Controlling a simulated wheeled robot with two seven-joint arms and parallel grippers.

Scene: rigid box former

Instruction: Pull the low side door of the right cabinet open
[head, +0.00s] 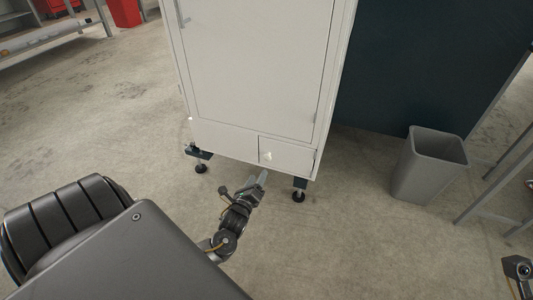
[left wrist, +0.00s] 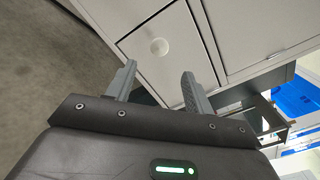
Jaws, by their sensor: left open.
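The white cabinet (head: 255,60) stands on dark feet in the middle of the head view. Its low side door (head: 287,155) is a small panel at the bottom right of the front, with a round white knob (head: 268,156). The door looks slightly out of line at its lower edge; I cannot tell if it is ajar. In the left wrist view the knob (left wrist: 159,46) is beyond the fingertips, on the low door (left wrist: 170,75). My left gripper (head: 262,178) is open, just below the knob, with nothing between its fingers (left wrist: 158,72).
A grey waste bin (head: 428,165) stands on the floor to the right, near a metal frame (head: 500,175). A dark panel (head: 430,60) is behind it. The cabinet's foot (head: 299,190) is close right of my left gripper. The floor to the left is open.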

